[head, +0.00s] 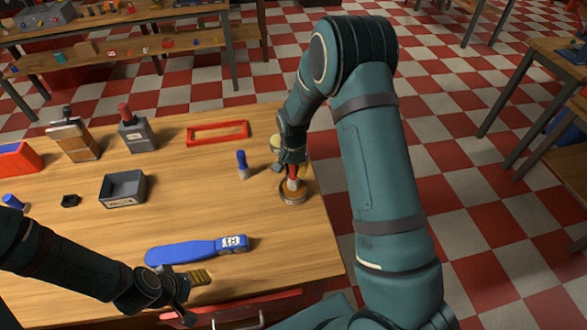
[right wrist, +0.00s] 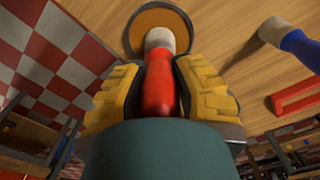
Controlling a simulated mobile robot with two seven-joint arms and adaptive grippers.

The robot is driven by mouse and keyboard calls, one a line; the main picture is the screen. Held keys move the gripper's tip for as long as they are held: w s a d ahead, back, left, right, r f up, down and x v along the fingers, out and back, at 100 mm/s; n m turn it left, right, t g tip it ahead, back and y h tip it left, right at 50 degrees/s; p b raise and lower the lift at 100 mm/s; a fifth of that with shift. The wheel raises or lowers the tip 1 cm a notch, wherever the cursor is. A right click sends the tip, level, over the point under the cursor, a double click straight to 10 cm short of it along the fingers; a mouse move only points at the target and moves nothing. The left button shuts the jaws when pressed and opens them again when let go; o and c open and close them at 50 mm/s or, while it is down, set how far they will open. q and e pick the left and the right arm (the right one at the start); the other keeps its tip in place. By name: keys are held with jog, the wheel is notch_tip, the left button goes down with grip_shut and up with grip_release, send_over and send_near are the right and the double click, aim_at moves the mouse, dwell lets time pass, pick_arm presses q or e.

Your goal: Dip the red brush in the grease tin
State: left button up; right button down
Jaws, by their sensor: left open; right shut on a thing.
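My right gripper (head: 291,162) is shut on the red brush (right wrist: 160,88), its yellow pads on both sides of the red handle. The brush points down with its pale bristles over the grease tin (head: 292,199), a round tin with orange-brown grease. In the right wrist view the bristle end overlaps the near side of the tin (right wrist: 138,37); I cannot tell how deep it sits. My left gripper (head: 192,288) is open and empty near the front table edge, beside a blue tool.
A blue brush (head: 242,162) stands left of the tin. The blue labelled tool (head: 185,250) lies at the front. A red frame (head: 217,125), a grey open box (head: 122,203) and a grey block with a red handle (head: 137,138) stand farther left and back. The tin is near the table's right edge.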

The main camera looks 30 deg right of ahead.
pick_arm(q)
jog(key=shift+f+b, duration=0.45)
pick_arm(e)
jog(key=shift+f, duration=0.6)
dwell(1.0)
pick_arm(q)
jog(key=shift+r, duration=0.1)
pick_arm(e)
jog(key=shift+r, duration=0.1)
pick_arm(q)
jog(key=shift+r+p, duration=2.2)
jog(key=shift+p, duration=0.1)
pick_arm(e)
jog(key=shift+r, duration=3.45)
pick_arm(q)
jog(key=shift+r, duration=0.1)
